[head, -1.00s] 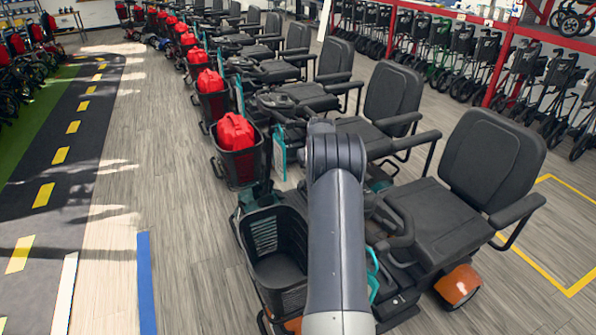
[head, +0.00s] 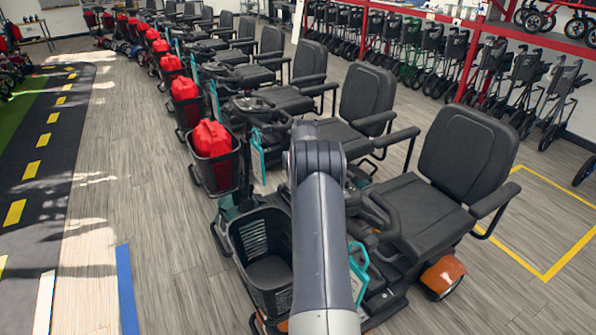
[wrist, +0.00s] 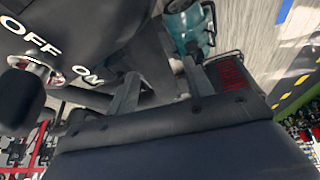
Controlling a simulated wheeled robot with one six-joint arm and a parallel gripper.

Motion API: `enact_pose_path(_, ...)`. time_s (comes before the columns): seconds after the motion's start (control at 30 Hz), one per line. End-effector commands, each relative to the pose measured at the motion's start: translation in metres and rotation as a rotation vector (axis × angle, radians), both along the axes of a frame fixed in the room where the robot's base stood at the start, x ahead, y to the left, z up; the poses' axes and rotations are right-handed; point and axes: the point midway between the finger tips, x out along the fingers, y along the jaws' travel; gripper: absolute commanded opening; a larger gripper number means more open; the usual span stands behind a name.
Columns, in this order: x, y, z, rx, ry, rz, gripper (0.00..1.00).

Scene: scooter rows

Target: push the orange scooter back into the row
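The orange scooter is the nearest in the row in the head view. It has a black padded seat (head: 430,215), an orange rear fender (head: 443,275) and an empty black front basket (head: 265,262). My arm crosses in front of its middle and hides part of its steering column. My gripper (wrist: 160,98) shows in the wrist view as two grey fingers set apart, with nothing seen held between them. They reach to the edge of a dark panel (wrist: 180,145); contact cannot be told. A console (wrist: 65,45) marked OFF and ON is close beside them.
The neighbouring scooter, with a red load (head: 212,138) in its basket, stands just beyond, and the row runs back from it. A blue floor stripe (head: 127,290) lies left on open floor. A yellow floor outline (head: 565,260) is at right, with folded walkers (head: 480,70) behind.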

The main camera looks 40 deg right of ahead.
Motion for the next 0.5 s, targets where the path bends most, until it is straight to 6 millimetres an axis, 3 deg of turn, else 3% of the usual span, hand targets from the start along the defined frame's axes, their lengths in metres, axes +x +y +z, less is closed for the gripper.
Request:
enact_pose_path(0.27,0.000,-0.001,0.003,-0.003,-0.003,-0.001,0.49)
enact_pose_path(0.5,-0.010,0.003,0.030,-0.006,-0.006,-0.001,0.49)
